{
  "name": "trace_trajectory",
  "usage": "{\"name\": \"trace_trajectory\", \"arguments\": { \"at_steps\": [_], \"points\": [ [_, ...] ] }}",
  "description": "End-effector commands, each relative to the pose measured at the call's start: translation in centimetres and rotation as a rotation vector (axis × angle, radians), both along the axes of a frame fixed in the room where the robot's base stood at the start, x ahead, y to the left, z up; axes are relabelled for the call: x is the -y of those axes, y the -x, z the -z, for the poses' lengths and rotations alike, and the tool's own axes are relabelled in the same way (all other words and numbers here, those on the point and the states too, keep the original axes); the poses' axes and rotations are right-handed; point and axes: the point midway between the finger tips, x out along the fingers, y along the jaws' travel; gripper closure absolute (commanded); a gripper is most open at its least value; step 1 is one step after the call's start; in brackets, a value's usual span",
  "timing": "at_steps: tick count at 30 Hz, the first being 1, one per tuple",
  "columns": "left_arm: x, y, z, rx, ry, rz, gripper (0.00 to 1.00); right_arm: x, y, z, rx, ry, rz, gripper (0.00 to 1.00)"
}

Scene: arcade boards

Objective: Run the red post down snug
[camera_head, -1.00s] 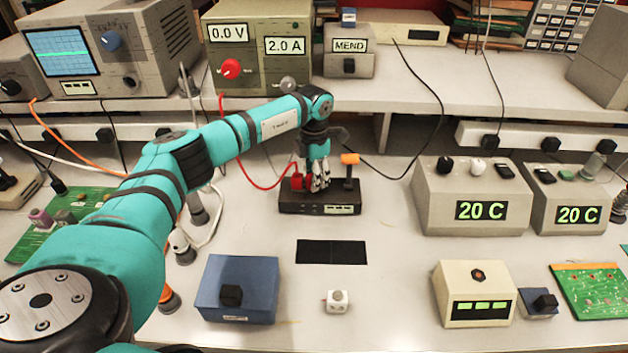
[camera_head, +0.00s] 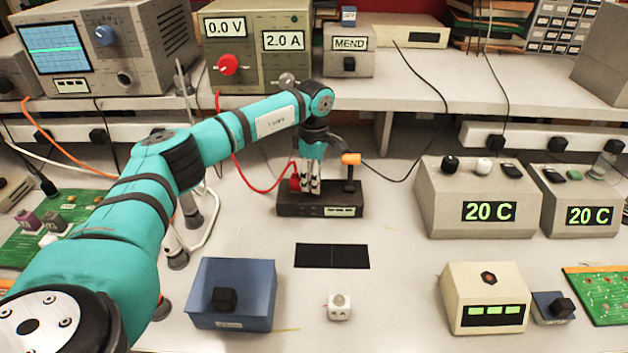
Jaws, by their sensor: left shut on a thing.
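The red post (camera_head: 294,184) stands at the left end of a dark terminal box (camera_head: 290,208) in the middle of the bench. A red lead runs to it from the left. A second post with an orange cap (camera_head: 350,160) stands at the box's right end, with a black lead. My right gripper is not in view.
A black mat (camera_head: 332,256) lies in front of the box, then a small white block (camera_head: 339,307) and a blue box (camera_head: 233,294). Grey units reading 20 C (camera_head: 478,212) stand at right. A power supply (camera_head: 262,45) sits on the shelf behind.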

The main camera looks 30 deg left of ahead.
Motion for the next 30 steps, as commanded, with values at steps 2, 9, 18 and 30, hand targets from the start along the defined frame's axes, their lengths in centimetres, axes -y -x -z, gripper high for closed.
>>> {"name": "trace_trajectory", "arguments": {
  "at_steps": [2, 9, 18, 30],
  "points": [
    [-0.02, -0.17, -0.25, 0.009, 0.001, 0.032, 0.95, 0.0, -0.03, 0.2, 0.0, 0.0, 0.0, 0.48],
    [-0.02, -0.16, -0.33, 0.009, 0.001, 0.088, 0.95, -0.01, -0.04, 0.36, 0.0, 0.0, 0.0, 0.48],
    [-0.04, -0.18, -0.4, 0.009, 0.001, 0.098, 0.95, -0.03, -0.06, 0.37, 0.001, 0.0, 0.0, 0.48],
    [-0.03, -0.1, -0.25, 0.006, 0.001, 0.097, 0.4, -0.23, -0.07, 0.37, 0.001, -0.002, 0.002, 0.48]
  ]
}}
